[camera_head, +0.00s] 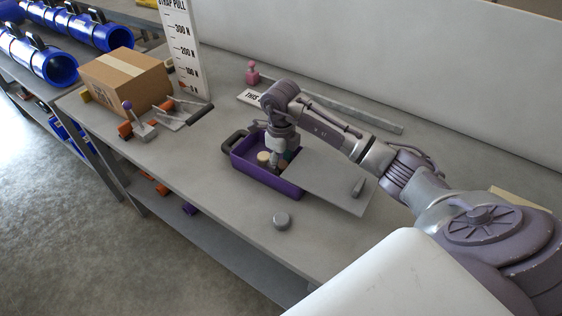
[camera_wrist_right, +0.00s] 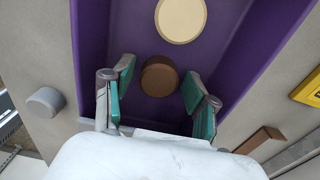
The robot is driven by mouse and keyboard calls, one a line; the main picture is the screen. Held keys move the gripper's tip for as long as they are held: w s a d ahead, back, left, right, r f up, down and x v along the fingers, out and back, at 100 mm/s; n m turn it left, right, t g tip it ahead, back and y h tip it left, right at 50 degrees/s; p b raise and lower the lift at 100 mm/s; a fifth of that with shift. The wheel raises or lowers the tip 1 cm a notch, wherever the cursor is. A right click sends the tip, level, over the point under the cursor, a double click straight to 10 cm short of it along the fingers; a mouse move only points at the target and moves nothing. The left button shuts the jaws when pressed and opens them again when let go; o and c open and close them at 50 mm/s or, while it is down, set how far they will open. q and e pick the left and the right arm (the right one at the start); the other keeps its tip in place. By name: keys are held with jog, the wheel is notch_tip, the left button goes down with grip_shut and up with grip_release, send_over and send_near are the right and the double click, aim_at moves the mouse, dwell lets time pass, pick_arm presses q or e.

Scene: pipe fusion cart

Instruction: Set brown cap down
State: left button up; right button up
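The brown cap (camera_wrist_right: 159,76) sits on the floor of the purple tray (camera_wrist_right: 226,65) in the right wrist view. A cream cap (camera_wrist_right: 181,18) lies beside it, apart from it. My right gripper (camera_wrist_right: 160,98) is open, with its green-padded fingers on either side of the brown cap and gaps showing between pads and cap. In the head view my right gripper (camera_head: 282,154) reaches down into the purple tray (camera_head: 290,190), next to the cream cap (camera_head: 264,157). The brown cap is mostly hidden there by the gripper. My left gripper is not in view.
A flat grey panel (camera_head: 325,180) with a grey handle (camera_head: 357,187) adjoins the tray's right side. A grey round piece (camera_head: 281,221) stands near the bench's front edge. A cardboard box (camera_head: 125,80), clamps (camera_head: 184,113) and a force scale (camera_head: 185,50) occupy the left.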

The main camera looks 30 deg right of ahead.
aim_at(281, 164)
jog(key=shift+r, duration=0.1)
jog(key=shift+r, duration=0.25)
notch_tip(281, 164, up, 12)
jog(key=b, duration=0.1)
jog(key=shift+f+b, duration=0.2)
jog(key=shift+b, duration=0.15)
dwell(0.3)
